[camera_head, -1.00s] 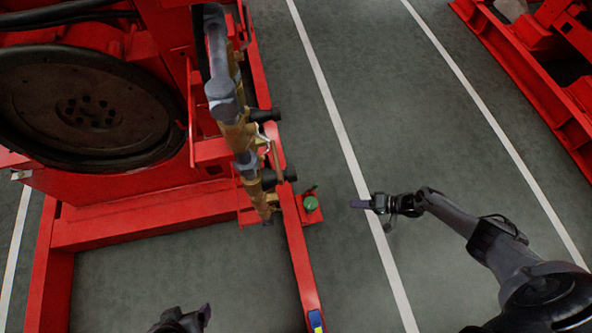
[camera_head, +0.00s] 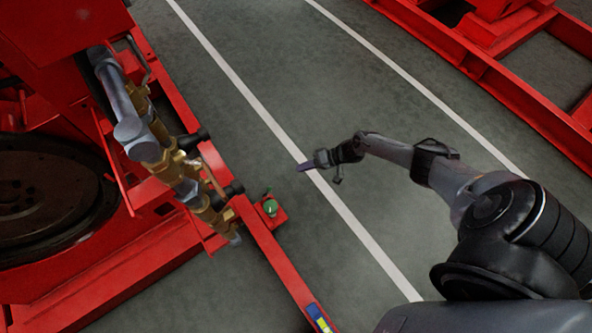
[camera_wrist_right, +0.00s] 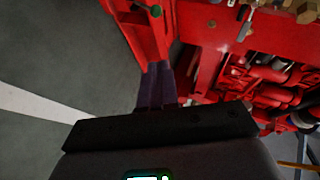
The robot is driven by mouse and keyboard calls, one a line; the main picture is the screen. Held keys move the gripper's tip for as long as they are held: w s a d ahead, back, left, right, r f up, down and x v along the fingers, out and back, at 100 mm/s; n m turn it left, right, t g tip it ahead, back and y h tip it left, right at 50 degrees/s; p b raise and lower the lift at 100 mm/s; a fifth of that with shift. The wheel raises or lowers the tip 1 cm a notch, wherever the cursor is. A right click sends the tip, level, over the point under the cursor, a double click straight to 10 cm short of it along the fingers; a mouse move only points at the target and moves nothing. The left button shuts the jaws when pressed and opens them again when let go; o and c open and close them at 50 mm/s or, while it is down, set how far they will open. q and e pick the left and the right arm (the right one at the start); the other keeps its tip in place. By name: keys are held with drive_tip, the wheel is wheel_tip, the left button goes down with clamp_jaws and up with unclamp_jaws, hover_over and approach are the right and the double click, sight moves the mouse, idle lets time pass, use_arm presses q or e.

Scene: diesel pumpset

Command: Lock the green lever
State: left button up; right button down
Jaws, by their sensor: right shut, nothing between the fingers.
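The green lever (camera_head: 270,207) is a small green round part with a short handle, on a red tab at the outer side of the pumpset's red base rail. It also shows at the top of the right wrist view as a green knob (camera_wrist_right: 155,11). My right gripper (camera_head: 306,166) is shut and empty. It is apart from the lever, up and to the right of it in the head view. In the right wrist view its dark fingers (camera_wrist_right: 157,82) lie together, below the green knob. My left gripper is not in view.
Brass and grey piping (camera_head: 165,155) with black knobs stands left of the lever. The red base rail (camera_head: 275,255) runs beneath it. Grey floor with white lines (camera_head: 350,228) lies open to the right. Another red frame (camera_head: 500,80) stands at the upper right.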

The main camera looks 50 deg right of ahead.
drive_tip(key=s+a+b+x, duration=0.1)
drive_tip(key=b+x, duration=0.4)
drive_tip(key=x, duration=0.6)
drive_tip(key=shift+s+a+f, duration=0.3)
drive_tip(key=shift+a, duration=0.3)
